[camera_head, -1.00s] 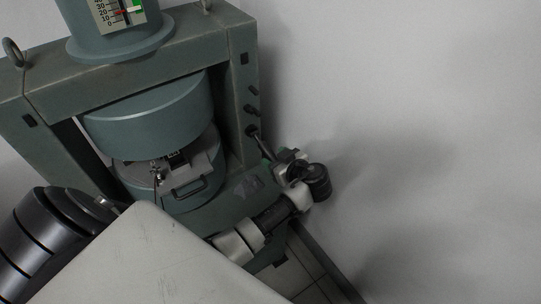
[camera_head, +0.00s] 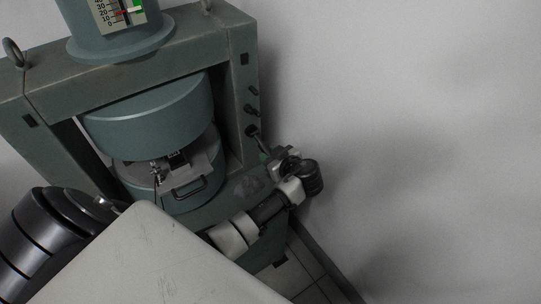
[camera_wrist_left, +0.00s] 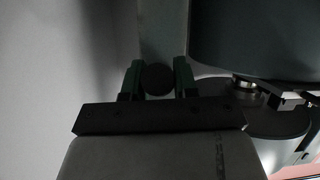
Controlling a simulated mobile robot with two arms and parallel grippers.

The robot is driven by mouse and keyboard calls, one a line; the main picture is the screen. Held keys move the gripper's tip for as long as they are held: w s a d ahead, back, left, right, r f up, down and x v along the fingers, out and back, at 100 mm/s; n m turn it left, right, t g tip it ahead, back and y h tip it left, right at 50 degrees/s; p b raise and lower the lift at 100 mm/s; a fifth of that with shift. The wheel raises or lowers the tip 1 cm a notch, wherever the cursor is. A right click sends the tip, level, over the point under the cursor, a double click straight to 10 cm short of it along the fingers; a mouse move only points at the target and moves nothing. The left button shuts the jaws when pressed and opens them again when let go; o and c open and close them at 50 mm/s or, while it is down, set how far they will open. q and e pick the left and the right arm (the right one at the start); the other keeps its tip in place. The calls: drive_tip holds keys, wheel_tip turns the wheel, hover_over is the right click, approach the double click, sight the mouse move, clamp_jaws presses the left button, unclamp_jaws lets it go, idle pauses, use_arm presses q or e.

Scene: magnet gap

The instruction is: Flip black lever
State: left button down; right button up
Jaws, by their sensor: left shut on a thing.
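A black lever (camera_head: 259,140) sticks out from the right post of the grey-green magnet frame, low on its side, and slants down to the right. My left gripper (camera_head: 275,155) is at the lever's lower end, partly hidden by its own wrist. In the left wrist view, the two green fingers of my left gripper (camera_wrist_left: 158,78) are on either side of a round black knob (camera_wrist_left: 158,79), and the gripper is shut on it. My right gripper is not in view.
Two other black knobs (camera_head: 251,108) sit higher on the same post. The round magnet poles (camera_head: 150,115) with a narrow gap are left of the lever. A gauge (camera_head: 122,12) is on top. A plain wall (camera_head: 420,120) is at the right.

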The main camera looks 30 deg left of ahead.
sight(267, 148)
use_arm(q)
drive_tip(key=shift+r, duration=0.1)
drive_tip(key=shift+d+r+h+p, duration=0.2)
drive_tip(key=shift+r+h+p, duration=0.35)
drive_tip(key=shift+p, duration=0.45)
wheel_tip(267, 148, up, 6)
drive_tip(key=g+h+p, duration=0.1)
drive_tip(key=h+p, duration=0.2)
drive_tip(key=p, duration=0.3)
drive_tip(key=g+h+p, duration=0.2)
drive_tip(key=h+p, duration=0.2)
drive_tip(key=p, duration=0.3)
drive_tip(key=shift+f+h+p, duration=0.1)
drive_tip(key=shift+h+p, duration=0.15)
drive_tip(key=shift+p, duration=0.05)
drive_tip(key=shift+w+a+r+g+h+p, duration=0.1)
drive_tip(key=shift+a+r+g+h+p, duration=0.15)
drive_tip(key=shift+h+p, duration=0.3)
drive_tip(key=shift+a+r+g+h+p, duration=0.1)
drive_tip(key=shift+g+h+p, duration=0.25)
drive_tip(key=shift+p, duration=0.3)
drive_tip(key=c, duration=0.9)
unclamp_jaws()
drive_tip(key=shift+o, duration=0.2)
